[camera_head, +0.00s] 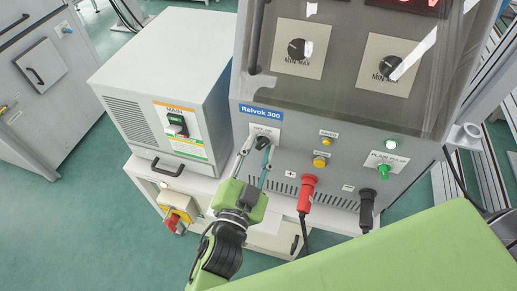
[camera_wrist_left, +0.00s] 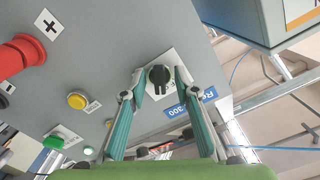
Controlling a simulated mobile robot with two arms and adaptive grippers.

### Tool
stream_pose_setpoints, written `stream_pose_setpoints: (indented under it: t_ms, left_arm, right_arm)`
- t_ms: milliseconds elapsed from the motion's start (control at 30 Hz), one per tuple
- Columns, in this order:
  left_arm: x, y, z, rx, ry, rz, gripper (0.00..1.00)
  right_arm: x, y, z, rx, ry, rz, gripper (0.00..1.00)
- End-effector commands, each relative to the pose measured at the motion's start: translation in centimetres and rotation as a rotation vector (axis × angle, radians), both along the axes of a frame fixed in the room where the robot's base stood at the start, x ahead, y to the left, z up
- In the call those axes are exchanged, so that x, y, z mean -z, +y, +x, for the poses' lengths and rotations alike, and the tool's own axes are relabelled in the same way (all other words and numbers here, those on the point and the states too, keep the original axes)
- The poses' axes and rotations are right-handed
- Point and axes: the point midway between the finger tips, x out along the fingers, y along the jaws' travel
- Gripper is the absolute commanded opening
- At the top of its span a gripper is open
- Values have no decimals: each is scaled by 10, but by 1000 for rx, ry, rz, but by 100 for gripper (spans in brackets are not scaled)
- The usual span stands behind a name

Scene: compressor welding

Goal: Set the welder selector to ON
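The welder (camera_head: 340,150) is a grey cabinet labelled "Relvok 300". My left gripper (camera_head: 256,146) is open, one finger on each side of the knob. In the wrist view the gripper (camera_wrist_left: 160,80) shows a gap between each fingertip and the knob. The plate's lettering is partly hidden. My right gripper is not in view.
A grey box with a MAIN switch (camera_head: 177,125) stands left of the welder. A red emergency button (camera_head: 171,221) sits below it. Right of the selector are a yellow button (camera_head: 320,162), red plug (camera_head: 307,192), black plug (camera_head: 367,202) and green knob (camera_head: 383,171).

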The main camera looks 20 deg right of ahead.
Motion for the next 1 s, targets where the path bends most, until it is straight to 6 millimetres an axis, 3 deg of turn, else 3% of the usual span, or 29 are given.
stream_pose_setpoints:
  t_ms: [367,800,1000]
  left_arm:
    - [2,4,-6,0,4,1,28]
    - [2,50,-74,-1,6,1,28]
    - [2,63,-93,-1,3,1,28]
  right_arm:
    - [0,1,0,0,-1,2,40]
    - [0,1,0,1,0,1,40]
    - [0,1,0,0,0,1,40]
